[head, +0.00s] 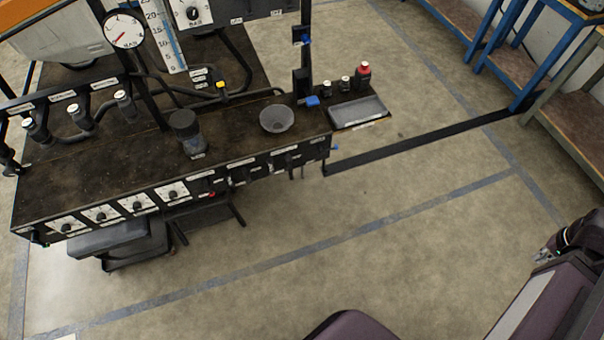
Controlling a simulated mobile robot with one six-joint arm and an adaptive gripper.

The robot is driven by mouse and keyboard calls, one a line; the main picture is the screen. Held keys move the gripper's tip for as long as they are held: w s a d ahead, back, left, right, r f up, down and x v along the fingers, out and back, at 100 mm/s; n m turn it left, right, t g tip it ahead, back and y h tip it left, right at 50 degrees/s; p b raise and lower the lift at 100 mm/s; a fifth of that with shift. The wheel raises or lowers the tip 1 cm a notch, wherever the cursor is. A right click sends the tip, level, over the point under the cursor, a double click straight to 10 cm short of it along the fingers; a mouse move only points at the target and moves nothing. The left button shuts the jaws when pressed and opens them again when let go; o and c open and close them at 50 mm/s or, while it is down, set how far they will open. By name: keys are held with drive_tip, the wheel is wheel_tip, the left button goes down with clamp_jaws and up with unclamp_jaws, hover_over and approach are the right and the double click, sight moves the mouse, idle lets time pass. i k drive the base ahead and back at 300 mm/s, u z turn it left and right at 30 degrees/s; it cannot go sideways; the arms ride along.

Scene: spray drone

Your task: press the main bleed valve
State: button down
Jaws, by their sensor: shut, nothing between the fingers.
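The work bench (70,180) stands at the left, with pipes, gauges and valves on it. I cannot tell for sure which part is the main bleed valve; the labels are too small to read. One candidate is a small fitting with a yellow cap (220,86) on the piping at the back of the bench. A small red part (211,194) shows on the front panel. My gripper (543,252) is at the far right edge, shut and empty, well away from the bench over the open floor. Part of it is hidden by my own arm.
A dark jar (187,138) and a grey funnel-like bowl (277,118) stand on the bench top. Blue-framed tables (500,70) stand at the upper right.

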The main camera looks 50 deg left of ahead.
sight(288, 160)
drive_tip(key=z, duration=1.75)
drive_tip(key=i, duration=0.25)
drive_tip(key=u, duration=3.6)
drive_tip(key=i, duration=0.1)
drive_tip(key=z, duration=0.55)
